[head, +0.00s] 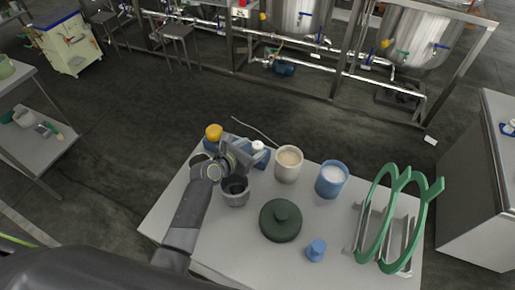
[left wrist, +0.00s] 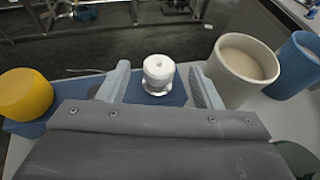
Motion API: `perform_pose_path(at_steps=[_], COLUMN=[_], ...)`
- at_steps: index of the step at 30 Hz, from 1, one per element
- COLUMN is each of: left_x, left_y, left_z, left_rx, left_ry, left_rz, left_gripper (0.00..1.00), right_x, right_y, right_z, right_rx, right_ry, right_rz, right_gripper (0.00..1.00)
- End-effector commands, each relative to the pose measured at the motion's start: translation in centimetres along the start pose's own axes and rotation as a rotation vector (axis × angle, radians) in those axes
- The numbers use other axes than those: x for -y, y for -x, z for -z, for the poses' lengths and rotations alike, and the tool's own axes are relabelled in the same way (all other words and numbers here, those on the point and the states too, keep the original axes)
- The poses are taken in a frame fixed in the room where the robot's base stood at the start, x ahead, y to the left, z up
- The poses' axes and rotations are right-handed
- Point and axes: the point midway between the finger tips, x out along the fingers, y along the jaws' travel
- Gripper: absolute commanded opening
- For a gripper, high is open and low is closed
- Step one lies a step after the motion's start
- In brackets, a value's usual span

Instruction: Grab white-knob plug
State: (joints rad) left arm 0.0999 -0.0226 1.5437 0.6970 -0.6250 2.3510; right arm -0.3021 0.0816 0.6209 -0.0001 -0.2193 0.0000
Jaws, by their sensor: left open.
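The white-knob plug (head: 258,146) stands upright on a blue block (head: 262,160) at the back of the table. In the left wrist view the white knob (left wrist: 158,70) shows clearly, with a clear or whitish collar under it. My left gripper (head: 245,156) is open beside the plug. In the left wrist view its two fingers (left wrist: 160,88) stand to the left and right of the plug, with gaps on both sides, and the plug shows beyond the palm. My right gripper is not in view.
A yellow-knob plug (head: 214,131) stands to the left. A grey cup (head: 236,191) is below the left gripper. A cream cup (head: 288,164) and blue cup (head: 331,180) stand to the right. A dark green lid (head: 281,220), blue plug (head: 316,250) and green-ringed rack (head: 396,215) are nearer.

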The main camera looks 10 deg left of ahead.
Motion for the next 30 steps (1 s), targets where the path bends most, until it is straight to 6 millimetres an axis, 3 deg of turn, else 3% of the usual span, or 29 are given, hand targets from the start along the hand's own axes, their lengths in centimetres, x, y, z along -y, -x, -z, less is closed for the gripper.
perform_pose_path(at_steps=[6, 16, 27, 30], left_x=[-0.1, -0.1, -0.1, -0.1], left_y=[-2.1, -2.4, -2.4, -2.4], left_z=[0.0, 0.0, 0.0, 0.0], left_rx=[0.0, 0.001, 0.0, 0.001], left_ry=[0.001, 0.0, 0.0, 0.0], left_rz=[-0.001, -0.001, -0.001, -0.001], left_gripper=[0.59, 0.58, 0.09, 0.09], right_x=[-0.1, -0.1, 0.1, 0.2], right_y=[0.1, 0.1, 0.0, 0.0], right_z=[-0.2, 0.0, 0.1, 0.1], right_rx=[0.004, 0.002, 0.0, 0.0], right_ry=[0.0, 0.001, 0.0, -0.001], right_rz=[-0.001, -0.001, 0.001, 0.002], right_gripper=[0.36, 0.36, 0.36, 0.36])
